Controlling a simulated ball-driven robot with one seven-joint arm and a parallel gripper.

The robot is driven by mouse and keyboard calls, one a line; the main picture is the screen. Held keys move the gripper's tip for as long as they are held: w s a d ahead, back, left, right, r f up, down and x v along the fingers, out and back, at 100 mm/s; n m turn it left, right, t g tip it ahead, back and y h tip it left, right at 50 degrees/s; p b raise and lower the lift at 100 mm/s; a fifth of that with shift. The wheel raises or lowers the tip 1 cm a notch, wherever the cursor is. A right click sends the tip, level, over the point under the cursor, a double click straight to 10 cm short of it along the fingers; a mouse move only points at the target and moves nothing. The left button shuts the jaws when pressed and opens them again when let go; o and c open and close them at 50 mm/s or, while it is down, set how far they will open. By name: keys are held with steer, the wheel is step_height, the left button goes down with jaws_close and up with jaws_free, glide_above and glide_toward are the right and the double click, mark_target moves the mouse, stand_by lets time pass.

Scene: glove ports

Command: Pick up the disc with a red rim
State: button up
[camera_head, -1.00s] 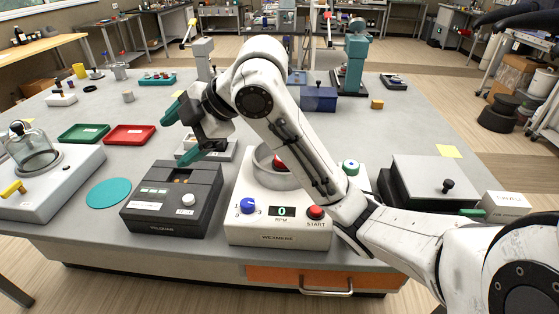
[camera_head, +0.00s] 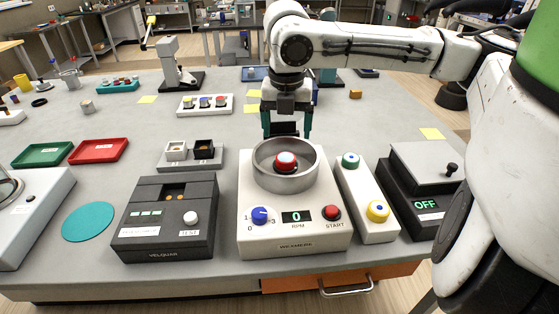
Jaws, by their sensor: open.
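A round piece with a red rim and a paler centre (camera_head: 286,160) sits in the middle of the grey metal bowl (camera_head: 262,180) on the white RPM machine. I cannot tell whether it is the disc or a fixed part of the machine. My gripper (camera_head: 287,132) points down at the far edge of the bowl, behind the red-rimmed piece.
The white machine (camera_head: 296,230) has a blue dial and a red START button. A dark box (camera_head: 168,225) stands left, a white two-button box (camera_head: 365,205) right. A white rack (camera_head: 205,107) with several coloured-top pieces stands behind. Bare table lies around the teal round mat (camera_head: 88,222).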

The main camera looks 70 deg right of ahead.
mark_target(285, 158)
steer(key=shift+w+d+f, duration=0.1)
steer(key=shift+d+f, duration=0.1)
steer(key=shift+f, duration=1.25)
steer(key=shift+w+d+f, duration=0.1)
steer(key=shift+d+f, duration=0.1)
steer(key=shift+f, duration=1.25)
steer(key=shift+w+d+f, duration=0.1)
steer(key=shift+d+f, duration=0.1)
steer(key=shift+f, duration=1.25)
steer(key=c, duration=1.2)
